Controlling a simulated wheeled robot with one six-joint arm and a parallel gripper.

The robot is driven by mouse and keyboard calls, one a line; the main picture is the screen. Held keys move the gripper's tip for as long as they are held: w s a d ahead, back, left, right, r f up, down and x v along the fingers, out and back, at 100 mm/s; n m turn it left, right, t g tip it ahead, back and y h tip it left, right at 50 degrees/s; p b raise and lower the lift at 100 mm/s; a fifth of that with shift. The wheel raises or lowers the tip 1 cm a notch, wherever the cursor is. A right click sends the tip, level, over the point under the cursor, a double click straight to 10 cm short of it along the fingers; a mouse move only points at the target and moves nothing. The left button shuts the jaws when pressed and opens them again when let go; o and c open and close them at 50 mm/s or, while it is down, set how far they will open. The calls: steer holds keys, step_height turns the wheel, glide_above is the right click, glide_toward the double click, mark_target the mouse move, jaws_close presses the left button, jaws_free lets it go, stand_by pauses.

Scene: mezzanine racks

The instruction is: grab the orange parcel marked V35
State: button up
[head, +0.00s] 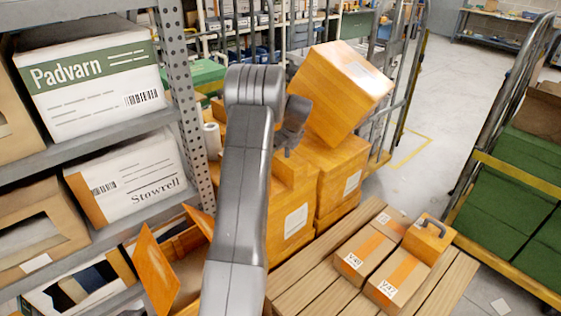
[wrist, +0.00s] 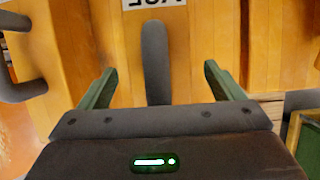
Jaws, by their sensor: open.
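In the wrist view, an orange parcel (wrist: 105,45) fills most of the picture, with a dark handle (wrist: 155,60) standing out from it. A white label (wrist: 153,3) is cut off at the top edge and appears upside down, so I cannot read it fully. My gripper (wrist: 159,67) is open, with one green finger on each side of the handle and gaps between. In the head view, my gripper (head: 290,128) is partly hidden beside the orange stack, and my arm covers part of the parcels.
A tilted orange box (head: 338,92) tops the stack. A second dark handle (wrist: 22,88) shows at left in the wrist view. Boxes marked V48 (head: 366,250) and V47 (head: 402,272) lie on a slatted pallet (head: 335,280). A shelf rack (head: 185,100) stands left, a green-loaded cart (head: 515,175) right.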

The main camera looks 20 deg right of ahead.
steer(key=shift+w+f, duration=0.1)
steer(key=shift+f, duration=0.4)
steer(key=shift+r, duration=0.1)
steer(key=c, duration=1.7)
